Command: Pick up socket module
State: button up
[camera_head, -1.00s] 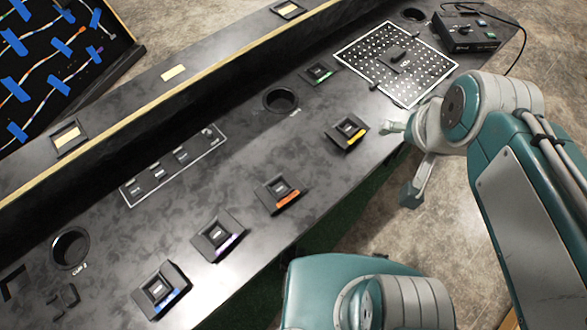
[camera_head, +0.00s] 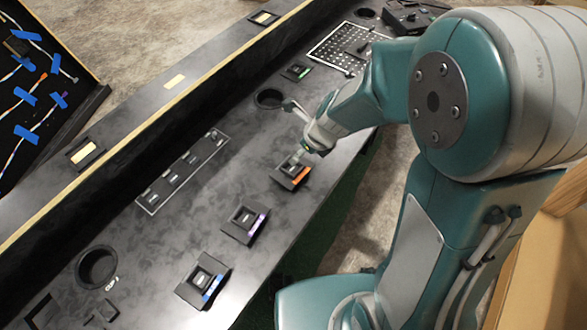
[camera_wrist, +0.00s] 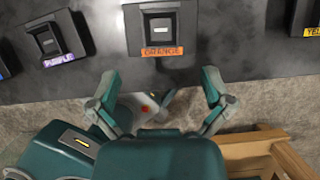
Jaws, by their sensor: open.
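Several black square modules with coloured labels stand in a row on the console; I cannot tell which is the socket module. The orange-labelled module (camera_head: 290,174) is closest to my gripper (camera_head: 294,132), and it also shows at the top centre of the wrist view (camera_wrist: 162,25). My gripper is open and empty, its two fingers apart (camera_wrist: 160,88) in the wrist view, below the orange module's label in the picture. The purple-labelled module (camera_head: 244,222) and blue-labelled module (camera_head: 204,281) stand nearer. The yellow-labelled one shows only partly in the wrist view (camera_wrist: 306,14).
A perforated board (camera_head: 342,46) lies on the far console, and a green-labelled module (camera_head: 297,72) stands before it. Round holes (camera_head: 98,266) and a slotted strip (camera_head: 183,172) are in the console top. A raised ledge (camera_head: 150,105) runs behind. The console's front edge drops to the floor.

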send_over(291, 168)
jog(key=s, duration=0.2)
jog(key=f, duration=0.4)
jog(key=shift+w+d+f, duration=0.2)
jog(key=shift+d+f, duration=0.05)
jog(key=shift+d, duration=0.15)
jog(key=f, duration=0.2)
jog(key=w+f, duration=0.1)
jog(key=f, duration=0.1)
jog(key=shift+d, duration=0.2)
jog(key=shift+a+f, duration=0.3)
jog(key=shift+f, duration=0.15)
jog(key=shift+c, duration=0.3)
jog(key=c, duration=1.1)
